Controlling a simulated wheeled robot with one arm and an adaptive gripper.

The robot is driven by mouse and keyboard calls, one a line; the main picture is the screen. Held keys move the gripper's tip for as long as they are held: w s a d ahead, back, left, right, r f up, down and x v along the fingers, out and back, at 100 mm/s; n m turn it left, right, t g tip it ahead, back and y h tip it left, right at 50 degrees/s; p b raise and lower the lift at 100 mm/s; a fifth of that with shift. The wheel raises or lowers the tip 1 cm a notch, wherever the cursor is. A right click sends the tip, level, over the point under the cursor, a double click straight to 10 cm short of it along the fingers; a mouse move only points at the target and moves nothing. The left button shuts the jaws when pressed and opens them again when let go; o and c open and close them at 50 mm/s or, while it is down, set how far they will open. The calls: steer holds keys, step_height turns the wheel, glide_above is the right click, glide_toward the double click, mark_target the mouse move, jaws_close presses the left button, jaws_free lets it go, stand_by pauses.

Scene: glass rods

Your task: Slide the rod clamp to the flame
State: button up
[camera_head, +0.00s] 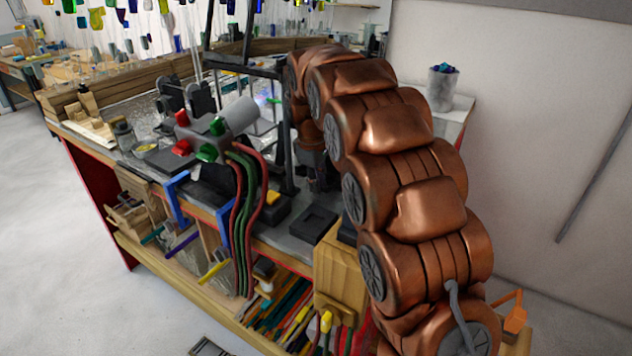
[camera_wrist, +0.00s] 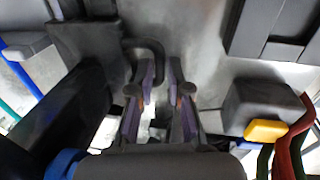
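In the wrist view, my gripper (camera_wrist: 162,85) points down at the grey bench top. Its two fingers stand apart with a gap between them. A dark hooked handle (camera_wrist: 146,46) curves by the tip of the left finger; I cannot tell whether they touch, or whether it belongs to the rod clamp. In the head view, my copper arm reaches over the bench and its end is mostly hidden. The grey torch (camera_head: 238,115) with red and green knobs stands left of my arm. I cannot make out a clear flame or a glass rod in the clamp.
Red and green hoses (camera_head: 240,215) hang over the bench's front edge, left of my arm. A dark block with a yellow part (camera_wrist: 265,130) lies right of my fingers. A black frame (camera_head: 245,70) rises behind the torch. A grey cup (camera_head: 443,88) stands at the right.

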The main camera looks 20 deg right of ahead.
steer(key=o, duration=0.3)
step_height(320, 180, up, 12)
steer(key=s+a, duration=0.1)
steer(key=shift+s+a, duration=0.15)
steer(key=shift+a, duration=0.15)
stand_by(0.4)
